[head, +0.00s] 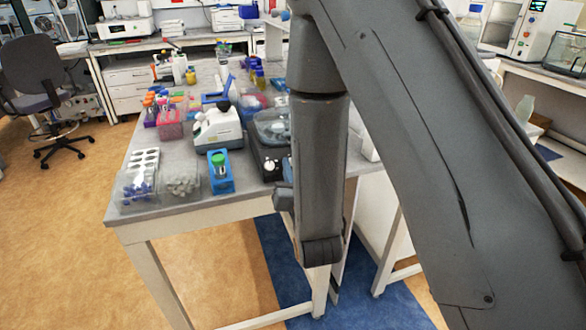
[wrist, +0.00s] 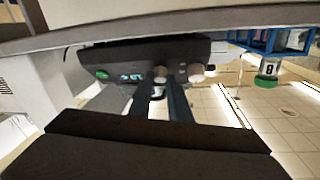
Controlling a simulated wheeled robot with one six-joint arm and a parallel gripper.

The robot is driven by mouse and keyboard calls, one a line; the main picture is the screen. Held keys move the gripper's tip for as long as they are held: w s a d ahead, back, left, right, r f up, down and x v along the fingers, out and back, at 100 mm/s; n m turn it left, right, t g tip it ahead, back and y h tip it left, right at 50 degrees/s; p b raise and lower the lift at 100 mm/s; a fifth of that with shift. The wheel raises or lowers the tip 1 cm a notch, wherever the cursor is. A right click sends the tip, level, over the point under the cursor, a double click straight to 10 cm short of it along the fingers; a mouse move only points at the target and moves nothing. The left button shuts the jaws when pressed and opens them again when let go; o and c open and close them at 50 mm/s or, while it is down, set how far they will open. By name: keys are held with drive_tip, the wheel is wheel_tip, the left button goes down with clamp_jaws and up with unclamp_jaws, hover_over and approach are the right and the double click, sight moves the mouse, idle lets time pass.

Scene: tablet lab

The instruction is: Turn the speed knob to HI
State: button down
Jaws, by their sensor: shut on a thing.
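A dark stirrer-like device (head: 262,150) stands at the table's front edge, partly hidden by my arm. In the wrist view, which looks upside down, its front panel (wrist: 128,62) carries two light knobs and a lit green button. My gripper (wrist: 162,80) is shut on one knob (wrist: 160,71), the one nearer the green button. The second knob (wrist: 196,72) is beside the fingers, free; it also shows in the head view (head: 270,165). I cannot read which is the speed knob, its pointer, or any HI mark. In the head view my arm hides the fingers and the held knob.
A blue rack with a green-capped tube (head: 220,172) stands left of the device, and shows in the wrist view (wrist: 267,68). A white balance-like instrument (head: 217,130) is behind it. Clear bins (head: 135,190) sit at the table's left corner. The floor before the table is clear.

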drive_tip(key=shift+a+r+m+g+h+p, duration=0.1)
drive_tip(key=shift+a+m+g+h+p, duration=0.25)
drive_tip(key=shift+m+h, duration=1.1)
drive_tip(key=shift+a+r+m+g+h+p, duration=0.15)
drive_tip(key=shift+m+g+h, duration=0.45)
drive_tip(key=shift+m, duration=1.55)
drive_tip(key=shift+a+m+g+h+p, duration=0.15)
drive_tip(key=shift+m+g+h+p, duration=0.15)
drive_tip(key=shift+m+h, duration=1.2)
drive_tip(key=shift+m+y, duration=0.25)
drive_tip(key=shift+m, duration=0.25)
drive_tip(key=c, duration=1.7)
unclamp_jaws()
drive_tip(key=shift+o, duration=0.2)
drive_tip(key=b+v, duration=0.1)
drive_tip(key=v, duration=0.6)
drive_tip(key=shift+s, duration=0.35)
